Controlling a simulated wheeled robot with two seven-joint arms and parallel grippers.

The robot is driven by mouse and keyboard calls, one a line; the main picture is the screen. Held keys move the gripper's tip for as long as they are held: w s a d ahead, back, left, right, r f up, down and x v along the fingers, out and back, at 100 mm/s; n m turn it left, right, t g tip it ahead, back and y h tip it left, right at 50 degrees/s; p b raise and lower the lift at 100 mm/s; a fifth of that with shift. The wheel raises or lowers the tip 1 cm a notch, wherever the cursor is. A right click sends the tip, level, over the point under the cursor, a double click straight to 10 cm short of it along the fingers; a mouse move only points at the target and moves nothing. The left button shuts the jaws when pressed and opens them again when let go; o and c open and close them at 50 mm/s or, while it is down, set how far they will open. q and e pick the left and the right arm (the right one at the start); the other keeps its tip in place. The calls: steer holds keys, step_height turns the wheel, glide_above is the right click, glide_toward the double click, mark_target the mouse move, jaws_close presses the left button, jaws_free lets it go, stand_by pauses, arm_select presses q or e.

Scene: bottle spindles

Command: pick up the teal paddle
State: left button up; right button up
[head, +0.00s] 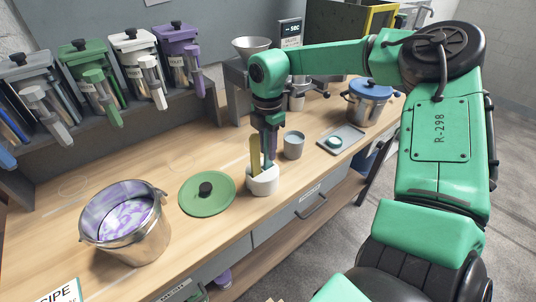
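A small white holder (263,184) stands on the wooden counter near its front edge. An upright olive-yellow paddle (255,158) stands in it. A slim teal-green strip, likely the teal paddle (267,161), shows beside it, mostly hidden by my gripper. My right gripper (270,150) points down directly over the holder, with its fingers at the strip. I cannot tell whether the fingers are apart or closed on it. My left gripper is not in view.
A metal pot (127,243) with purple-white contents and a green lid (207,205) are left of the holder. A grey cup (293,145), a tray (349,132) and a blue-lidded pot (368,106) are right. Coloured dispensers (139,62) line the back.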

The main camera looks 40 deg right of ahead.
jaws_close()
